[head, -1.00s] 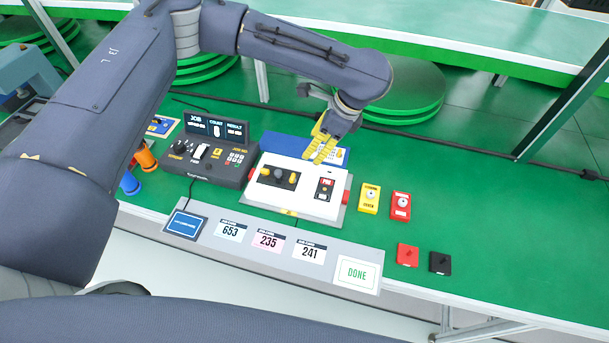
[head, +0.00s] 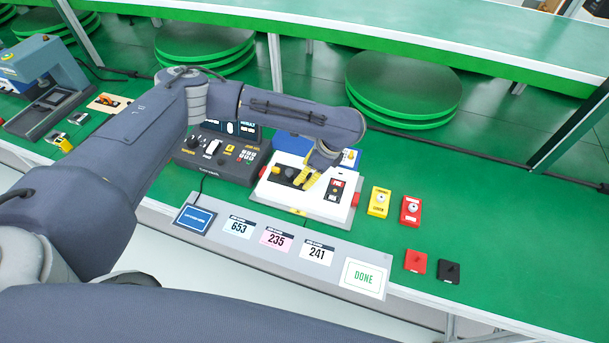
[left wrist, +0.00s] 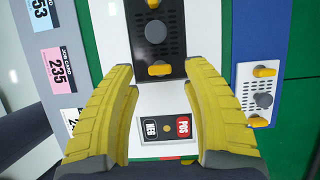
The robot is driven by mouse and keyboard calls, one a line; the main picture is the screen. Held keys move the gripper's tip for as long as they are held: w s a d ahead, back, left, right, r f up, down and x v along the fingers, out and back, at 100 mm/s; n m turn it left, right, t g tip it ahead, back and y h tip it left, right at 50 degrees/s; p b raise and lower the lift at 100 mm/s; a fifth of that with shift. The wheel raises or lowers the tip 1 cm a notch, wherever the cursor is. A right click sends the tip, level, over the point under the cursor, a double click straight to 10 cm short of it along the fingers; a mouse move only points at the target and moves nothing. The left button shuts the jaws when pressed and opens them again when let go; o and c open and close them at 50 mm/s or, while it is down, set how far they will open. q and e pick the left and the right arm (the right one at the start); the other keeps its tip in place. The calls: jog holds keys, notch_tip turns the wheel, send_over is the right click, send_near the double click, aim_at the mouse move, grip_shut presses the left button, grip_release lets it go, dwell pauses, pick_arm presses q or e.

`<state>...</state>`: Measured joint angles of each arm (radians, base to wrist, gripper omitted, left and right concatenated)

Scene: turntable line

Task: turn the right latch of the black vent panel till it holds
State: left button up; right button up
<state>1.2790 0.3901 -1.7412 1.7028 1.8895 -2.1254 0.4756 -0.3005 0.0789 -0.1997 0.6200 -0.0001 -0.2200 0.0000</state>
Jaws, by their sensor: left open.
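The black vent panel (head: 285,175) lies on the white box, with a dark round knob (left wrist: 156,32) at its middle and a yellow latch at each end. The left latch (head: 276,170) shows in the head view. The right latch (left wrist: 159,71) lies crosswise to the panel's length in the left wrist view; in the head view my fingers cover it. My left gripper (head: 308,179) is open over the panel's right end. In the left wrist view its yellow fingers stand either side of the right latch, with visible gaps. My right gripper is not in view.
The white box (head: 311,207) carries a red and black button plate (left wrist: 167,127). A pale vent panel (left wrist: 245,98) lies on the blue block behind. A grey console (head: 217,165) stands left; yellow (head: 378,202) and red (head: 410,210) blocks stand right.

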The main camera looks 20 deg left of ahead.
pick_arm(q)
jog(key=shift+x, duration=1.1)
jog(key=shift+o, duration=0.2)
grip_shut()
jog(key=shift+d, duration=0.1)
